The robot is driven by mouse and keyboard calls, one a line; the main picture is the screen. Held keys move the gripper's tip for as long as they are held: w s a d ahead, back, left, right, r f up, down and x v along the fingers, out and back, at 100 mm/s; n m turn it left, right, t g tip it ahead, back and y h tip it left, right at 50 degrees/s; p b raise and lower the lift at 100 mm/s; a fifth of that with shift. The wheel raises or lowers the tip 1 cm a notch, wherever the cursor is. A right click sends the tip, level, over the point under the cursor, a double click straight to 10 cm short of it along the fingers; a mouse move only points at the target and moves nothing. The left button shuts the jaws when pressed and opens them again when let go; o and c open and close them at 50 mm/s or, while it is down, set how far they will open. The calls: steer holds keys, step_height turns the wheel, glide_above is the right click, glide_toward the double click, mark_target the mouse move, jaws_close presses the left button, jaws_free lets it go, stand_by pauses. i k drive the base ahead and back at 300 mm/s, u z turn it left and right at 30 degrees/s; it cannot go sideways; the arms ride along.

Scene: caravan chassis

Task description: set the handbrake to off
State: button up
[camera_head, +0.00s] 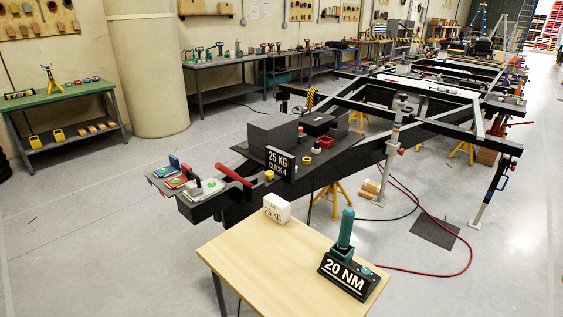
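A red bar-shaped lever (233,175), which looks like the handbrake, lies at a slant on the drawbar of the black caravan chassis (352,160), left of the middle. It sits just right of the coupling head (202,188), which has a grey handle and a green mark. Whether the lever stands at on or off cannot be told at this distance. My gripper does not show in this view.
A 25 KG CLICK 4 sign (280,164) stands on the chassis. A red hose (462,245) crosses the floor. Left floor is clear.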

mark_target(219, 167)
steer(key=z, duration=0.1)
steer(key=i, duration=1)
steer(key=u, duration=0.1)
